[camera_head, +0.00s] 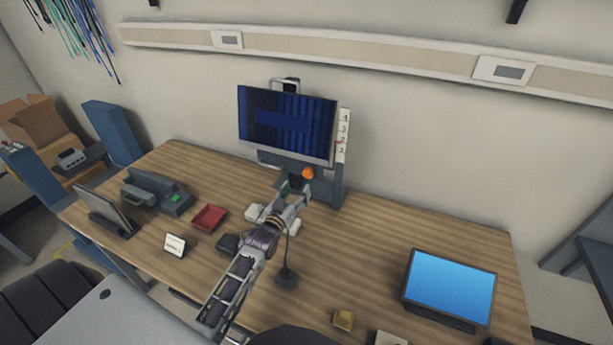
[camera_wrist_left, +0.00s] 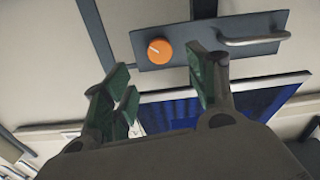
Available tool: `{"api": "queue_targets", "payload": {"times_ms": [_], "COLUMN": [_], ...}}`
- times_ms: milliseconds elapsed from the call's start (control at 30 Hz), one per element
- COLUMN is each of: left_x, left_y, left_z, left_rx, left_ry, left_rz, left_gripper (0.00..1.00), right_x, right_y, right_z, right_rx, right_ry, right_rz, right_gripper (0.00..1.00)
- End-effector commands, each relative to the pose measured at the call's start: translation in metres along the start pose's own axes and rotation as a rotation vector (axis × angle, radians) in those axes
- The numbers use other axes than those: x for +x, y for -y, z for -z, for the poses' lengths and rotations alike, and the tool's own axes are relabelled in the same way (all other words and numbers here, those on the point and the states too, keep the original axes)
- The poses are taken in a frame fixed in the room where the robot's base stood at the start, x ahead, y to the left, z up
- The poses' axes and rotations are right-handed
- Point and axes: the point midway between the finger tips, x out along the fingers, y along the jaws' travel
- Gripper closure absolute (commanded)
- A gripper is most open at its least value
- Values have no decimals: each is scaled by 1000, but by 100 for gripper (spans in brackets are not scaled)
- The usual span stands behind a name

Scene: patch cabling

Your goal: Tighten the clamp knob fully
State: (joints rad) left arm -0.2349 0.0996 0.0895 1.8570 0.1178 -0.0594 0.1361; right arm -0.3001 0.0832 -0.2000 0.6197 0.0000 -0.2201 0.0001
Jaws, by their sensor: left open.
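The clamp knob (camera_head: 308,173) is a small orange disc on the dark fixture (camera_head: 325,192) below the monitor. In the left wrist view the orange knob (camera_wrist_left: 160,51) shows a white pointer mark and sits on a dark plate (camera_wrist_left: 262,22) with a metal handle. My left gripper (camera_head: 297,191) reaches toward the fixture from the front. Its green-padded fingers (camera_wrist_left: 165,88) are spread apart and empty, with the knob beyond them and apart from them. My right gripper does not show.
A monitor (camera_head: 287,124) with a dark blue screen stands behind the fixture, beside a numbered strip (camera_head: 343,135). A red tray (camera_head: 209,217), a grey device (camera_head: 156,195) and a blue-screen display (camera_head: 450,286) stand on the wooden table (camera_head: 385,235).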

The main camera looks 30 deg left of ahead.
Motion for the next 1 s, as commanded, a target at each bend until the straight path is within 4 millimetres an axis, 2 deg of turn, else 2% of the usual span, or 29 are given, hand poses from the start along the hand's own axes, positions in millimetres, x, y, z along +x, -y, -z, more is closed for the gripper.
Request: {"api": "queue_targets", "payload": {"times_ms": [1000], "left_x": [81], "left_y": [0], "left_z": [1], "left_rx": [0], "left_ry": [-1], "left_rz": [0], "left_gripper": [42], "right_x": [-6], "right_y": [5], "right_z": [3], "right_rx": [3], "right_ry": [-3], "right_rz": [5], "right_gripper": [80]}}
